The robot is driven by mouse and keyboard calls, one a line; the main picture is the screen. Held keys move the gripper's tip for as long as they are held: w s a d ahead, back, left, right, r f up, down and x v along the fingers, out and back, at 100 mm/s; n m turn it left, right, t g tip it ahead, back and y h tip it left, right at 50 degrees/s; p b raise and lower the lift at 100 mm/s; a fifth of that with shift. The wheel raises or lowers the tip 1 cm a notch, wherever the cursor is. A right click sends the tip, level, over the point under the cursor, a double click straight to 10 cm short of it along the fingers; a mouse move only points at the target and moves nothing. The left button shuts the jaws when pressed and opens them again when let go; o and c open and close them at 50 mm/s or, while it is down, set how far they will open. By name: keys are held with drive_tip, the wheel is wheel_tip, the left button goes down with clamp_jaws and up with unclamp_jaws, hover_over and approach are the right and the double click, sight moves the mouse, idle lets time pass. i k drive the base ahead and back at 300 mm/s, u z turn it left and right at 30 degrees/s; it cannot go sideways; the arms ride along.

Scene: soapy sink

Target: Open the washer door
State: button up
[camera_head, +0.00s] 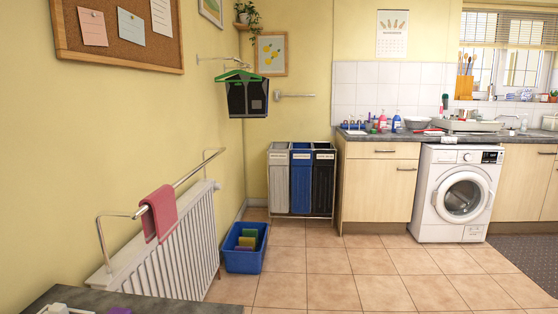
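A white front-loading washer (426,218) stands under the counter at the right of the head view. Its round door (463,197), with a pale ring and dark glass, looks closed. A control panel with a dark display runs along its top edge. My gripper is not in view, and nothing touches the washer.
Tiled floor (385,285) in front of the washer is clear. A blue box (243,261) with sponges sits by the radiator (180,245). Three sorting bins (302,182) stand left of the cabinet (378,190). A grey worktop (160,295) fills the near left corner.

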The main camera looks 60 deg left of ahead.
sight(438, 200)
drive_tip(key=u, duration=2.25)
drive_tip(key=i, duration=3.95)
drive_tip(key=z, duration=0.45)
